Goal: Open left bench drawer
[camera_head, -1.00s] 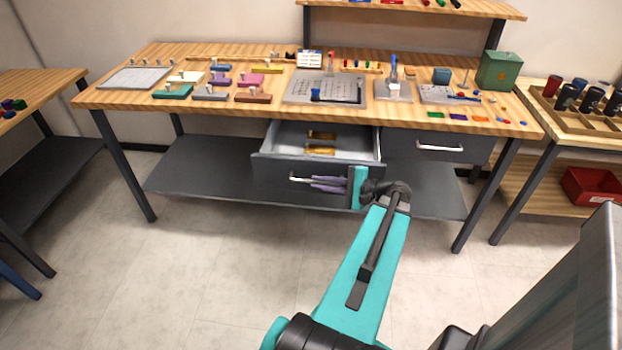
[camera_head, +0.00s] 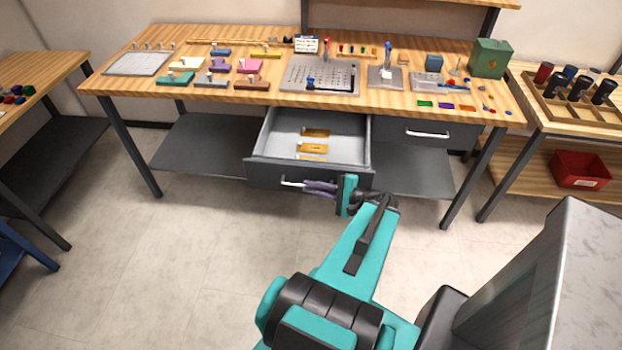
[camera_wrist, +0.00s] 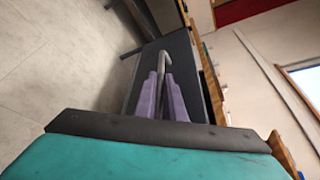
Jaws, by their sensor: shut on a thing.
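The left bench drawer (camera_head: 262,172) is pulled out from under the workbench, and its inside shows from above. Several brass-coloured pieces (camera_head: 312,148) lie in it. My gripper (camera_head: 308,187) is at the drawer's front, with its purple fingers shut on the bar handle (camera_head: 288,183). In the wrist view the fingers (camera_wrist: 165,98) close around the grey handle (camera_wrist: 190,58), whose bent end shows beyond them. Part of the handle is hidden by the fingers.
The right bench drawer (camera_head: 455,136) is closed. The workbench top (camera_head: 240,98) carries coloured blocks, plates and a green box (camera_head: 491,58). A lower shelf (camera_head: 205,150) runs under the bench. A side table with a red bin (camera_head: 580,168) stands right. The floor (camera_head: 200,250) in front is clear.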

